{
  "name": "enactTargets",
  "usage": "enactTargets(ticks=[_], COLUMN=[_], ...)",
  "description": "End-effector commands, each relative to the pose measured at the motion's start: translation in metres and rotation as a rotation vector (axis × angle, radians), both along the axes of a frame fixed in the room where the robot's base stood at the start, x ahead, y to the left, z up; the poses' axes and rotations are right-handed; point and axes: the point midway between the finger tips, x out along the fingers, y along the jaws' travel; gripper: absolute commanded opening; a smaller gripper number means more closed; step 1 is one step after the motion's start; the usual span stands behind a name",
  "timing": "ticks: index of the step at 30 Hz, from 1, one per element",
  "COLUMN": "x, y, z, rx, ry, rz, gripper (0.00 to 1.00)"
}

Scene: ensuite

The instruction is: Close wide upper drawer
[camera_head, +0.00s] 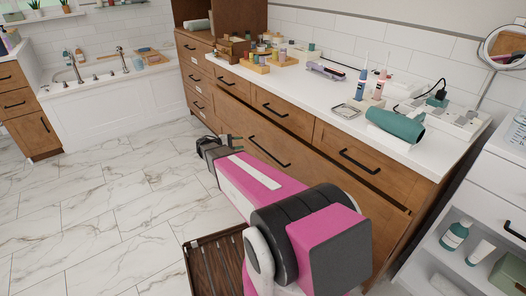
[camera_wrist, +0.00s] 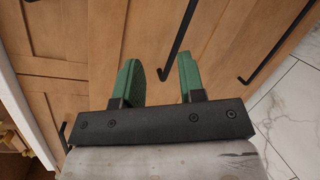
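The wide upper drawer (camera_head: 310,168) is in the wooden vanity, below a row of smaller drawers, in the head view. Its front stands out from the cabinet, with a dark gap along its top edge, so it looks partly open. Its long black handle (camera_head: 268,152) is near the middle of its front. My gripper (camera_head: 231,138) is in front of the left part of this drawer. In the wrist view my gripper (camera_wrist: 158,72) has its two green fingers apart with nothing held between them. Wooden fronts and black handles lie beyond the fingers; I cannot tell whether they touch.
The white countertop (camera_head: 322,92) carries bottles, a teal hair dryer (camera_head: 396,126) and other items. A white shelf unit (camera_head: 490,205) stands at the right. A dark slatted thing (camera_head: 207,268) is on the floor. The marble floor (camera_head: 110,205) is clear at the left.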

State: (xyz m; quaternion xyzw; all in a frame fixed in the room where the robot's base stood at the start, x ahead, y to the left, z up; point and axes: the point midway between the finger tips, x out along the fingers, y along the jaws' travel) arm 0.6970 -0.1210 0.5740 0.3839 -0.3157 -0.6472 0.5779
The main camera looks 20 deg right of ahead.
Motion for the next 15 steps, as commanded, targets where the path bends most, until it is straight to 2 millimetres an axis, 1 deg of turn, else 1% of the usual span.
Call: enactTargets(ticks=[1, 3, 6, 10, 15], x=[-0.004, -0.011, -0.018, -0.023, -0.026], y=[-0.003, -0.006, -0.009, -0.011, -0.017], z=[-0.007, -0.015, -0.024, -0.031, -0.034], rx=[0.007, 0.010, 0.008, 0.004, 0.001], ry=[-0.083, -0.196, -0.324, -0.424, -0.460], rz=[-0.037, -0.086, -0.141, -0.185, -0.201], gripper=[0.37, 0.37, 0.37, 0.37, 0.37])
